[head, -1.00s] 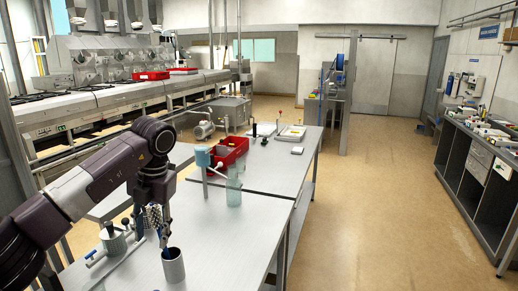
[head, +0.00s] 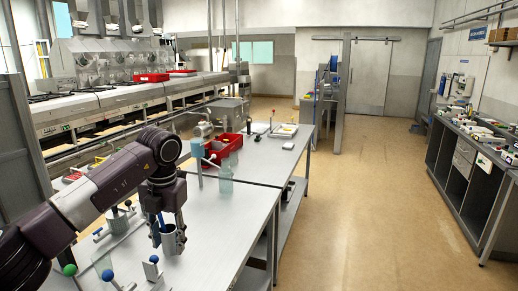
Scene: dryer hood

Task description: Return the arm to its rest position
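My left arm comes in from the left over the near steel table (head: 222,228). Its gripper (head: 168,236) points down, with its two fingers visibly apart. A grey cylindrical cup (head: 173,244) stands on the table right at the fingertips. The fingers partly cover the cup, and I cannot tell whether they touch it. A thin blue thing shows between the fingers, too small to identify. My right gripper is not in view.
Behind the gripper stand a clear glass vessel (head: 226,180) and a red bin (head: 228,146). Several small fittings with coloured knobs lie at the table's near left. A cluttered bench (head: 470,170) stands at the right. The floor (head: 375,200) between is clear.

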